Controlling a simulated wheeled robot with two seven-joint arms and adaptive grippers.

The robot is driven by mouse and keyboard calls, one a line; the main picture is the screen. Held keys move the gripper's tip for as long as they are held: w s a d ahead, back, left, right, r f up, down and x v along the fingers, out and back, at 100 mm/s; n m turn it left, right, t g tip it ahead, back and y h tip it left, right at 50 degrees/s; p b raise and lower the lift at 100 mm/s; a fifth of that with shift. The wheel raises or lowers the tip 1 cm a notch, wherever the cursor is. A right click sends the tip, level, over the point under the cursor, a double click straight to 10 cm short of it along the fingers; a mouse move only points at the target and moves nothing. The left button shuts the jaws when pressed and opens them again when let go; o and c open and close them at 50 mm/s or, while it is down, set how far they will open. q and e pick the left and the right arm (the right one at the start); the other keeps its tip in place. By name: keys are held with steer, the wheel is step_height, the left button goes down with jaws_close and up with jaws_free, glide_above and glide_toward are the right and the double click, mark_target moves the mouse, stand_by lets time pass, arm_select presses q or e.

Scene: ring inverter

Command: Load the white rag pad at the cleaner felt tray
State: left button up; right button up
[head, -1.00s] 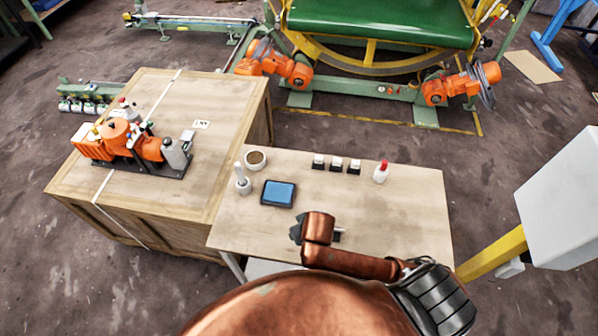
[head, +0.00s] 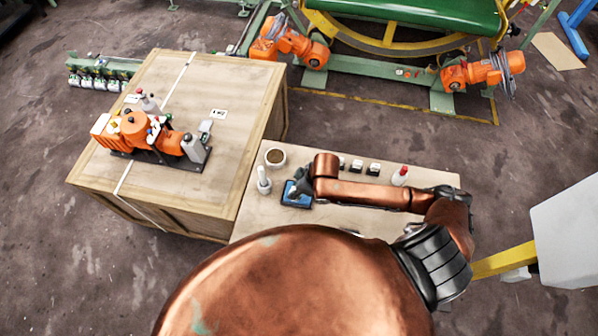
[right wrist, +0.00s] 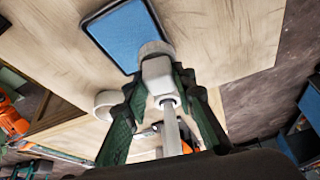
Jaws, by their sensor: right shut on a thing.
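The cleaner felt tray (head: 303,204) is a dark-rimmed tray with a blue felt surface on the small table. My left gripper is not in view.
A cup with brown contents (head: 275,157) and a white upright stick-like item (head: 263,181) stand close left of the tray. Small black-and-white blocks (head: 374,169) and a red-capped bottle (head: 400,176) stand along the back. A wooden crate (head: 228,85) is at the left.

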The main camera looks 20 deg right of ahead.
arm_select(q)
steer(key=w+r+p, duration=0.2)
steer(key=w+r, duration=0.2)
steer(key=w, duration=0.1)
arm_select(e)
steer(key=w+d+b, duration=0.1)
steer(key=n+b, duration=0.1)
steer(key=w+d+n+b, duration=0.1)
steer(key=shift+w+d+f+g, duration=0.25)
steer(key=shift+w+d+g, duration=0.05)
step_height(320, 180, down, 2)
steer(key=b, duration=0.2)
steer(key=shift+f+b, duration=0.15)
steer(key=shift+b, duration=0.2)
steer(key=shift+f+b, duration=0.4)
steer(key=shift+b, duration=0.2)
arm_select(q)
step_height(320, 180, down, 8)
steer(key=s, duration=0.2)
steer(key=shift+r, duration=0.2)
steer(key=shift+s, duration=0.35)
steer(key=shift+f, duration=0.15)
arm_select(e)
steer(key=shift+f, duration=0.5)
